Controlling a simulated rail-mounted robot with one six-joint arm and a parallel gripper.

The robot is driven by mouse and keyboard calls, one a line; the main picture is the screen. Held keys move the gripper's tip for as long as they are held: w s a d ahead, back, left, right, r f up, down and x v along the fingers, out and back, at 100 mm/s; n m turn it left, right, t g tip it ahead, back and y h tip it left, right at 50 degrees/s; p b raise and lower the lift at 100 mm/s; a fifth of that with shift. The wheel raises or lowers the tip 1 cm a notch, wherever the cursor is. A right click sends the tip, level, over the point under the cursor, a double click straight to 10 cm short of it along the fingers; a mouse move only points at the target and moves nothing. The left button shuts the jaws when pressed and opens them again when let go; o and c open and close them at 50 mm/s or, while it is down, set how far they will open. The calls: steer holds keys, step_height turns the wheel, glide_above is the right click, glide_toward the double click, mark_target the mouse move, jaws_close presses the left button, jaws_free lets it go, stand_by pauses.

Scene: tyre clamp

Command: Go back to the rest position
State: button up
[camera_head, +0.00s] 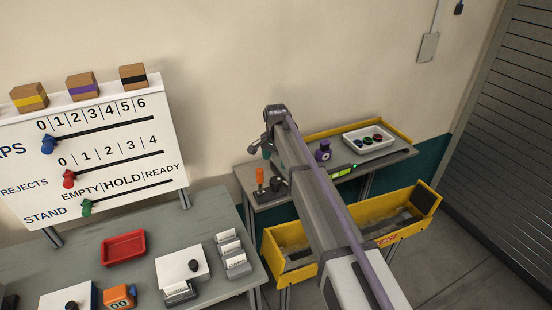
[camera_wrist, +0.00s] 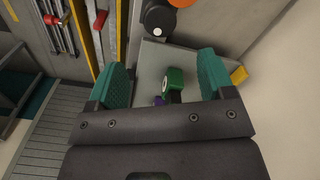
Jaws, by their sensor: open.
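My gripper (camera_wrist: 162,78) is open, with its two teal fingers spread wide in the wrist view. A green block-like thing (camera_wrist: 175,78) with a pale round face shows between and beyond the fingers, apart from both. A small purple piece (camera_wrist: 158,100) lies close to it, partly hidden by the gripper body. In the head view my arm reaches from the lower right over the back bench (camera_head: 400,155), and my gripper (camera_head: 267,148) is small and partly hidden by the arm's end. I cannot tell its height above the bench.
The back bench carries a purple object (camera_head: 323,151), a white tray (camera_head: 368,137) of coloured rounds and an orange-handled lever (camera_head: 260,180). A yellow bin (camera_head: 409,213) sits below. At left are a slider board (camera_head: 100,150) and a table (camera_head: 75,258) with a red tray (camera_head: 124,247).

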steer(key=s+d+n, duration=0.2)
steer(key=s+d, duration=0.5)
steer(key=s, duration=0.4)
steer(key=s+d+f+n+b, duration=0.1)
steer(key=s+d+n, duration=0.1)
steer(key=s+d, duration=0.6)
steer(key=s+d+n, duration=0.3)
steer(key=s+d, duration=0.4)
steer(key=s, duration=0.7)
steer(key=shift+s+d+f, duration=0.3)
steer(key=shift+d, duration=0.1)
